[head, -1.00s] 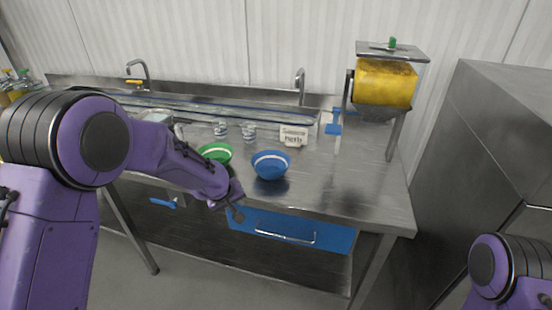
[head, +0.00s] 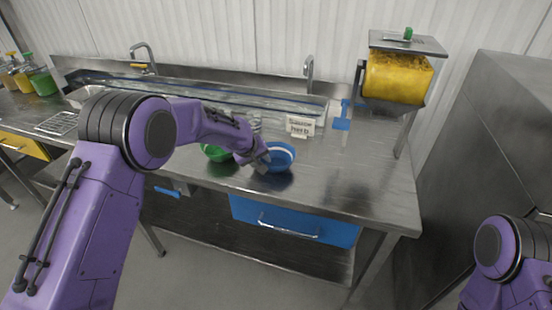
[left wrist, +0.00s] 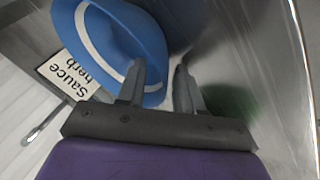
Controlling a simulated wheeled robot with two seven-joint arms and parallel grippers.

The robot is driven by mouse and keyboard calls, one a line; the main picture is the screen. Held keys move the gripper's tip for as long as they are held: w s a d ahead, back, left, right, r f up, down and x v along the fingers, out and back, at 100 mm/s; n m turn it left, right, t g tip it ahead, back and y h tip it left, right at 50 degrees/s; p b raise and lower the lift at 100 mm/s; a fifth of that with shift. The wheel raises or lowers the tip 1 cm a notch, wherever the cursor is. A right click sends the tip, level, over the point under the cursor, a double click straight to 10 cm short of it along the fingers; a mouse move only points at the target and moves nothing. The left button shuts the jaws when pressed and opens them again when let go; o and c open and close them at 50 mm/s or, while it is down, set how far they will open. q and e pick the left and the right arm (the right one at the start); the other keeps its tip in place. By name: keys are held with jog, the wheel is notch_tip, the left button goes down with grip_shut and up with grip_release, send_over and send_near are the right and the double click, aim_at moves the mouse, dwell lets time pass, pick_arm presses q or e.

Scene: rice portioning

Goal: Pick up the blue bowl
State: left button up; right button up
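The blue bowl (head: 284,150), with a white band, stands on the steel counter. My left gripper (head: 264,163) is at the bowl's left side and hides part of it. In the left wrist view the blue bowl (left wrist: 145,42) fills the upper left. There my left gripper (left wrist: 160,82) has its two fingers apart. One finger overlaps the bowl, and the bowl's edge shows between the fingers; I cannot tell whether they touch it. My right gripper is out of view; only part of the right arm shows at the lower right.
A green bowl (head: 214,152) stands just left, partly behind my left arm. A "Sauce herb" sign (head: 300,126) stands behind the blue bowl. A yellow-filled dispenser (head: 396,78) stands at the back right. The counter right of the bowl is clear. A blue drawer (head: 300,220) is below.

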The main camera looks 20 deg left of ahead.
pick_arm(q)
jog(key=shift+s+r, duration=0.15)
jog(key=shift+s, duration=0.05)
jog(key=shift+c, duration=0.3)
grip_shut()
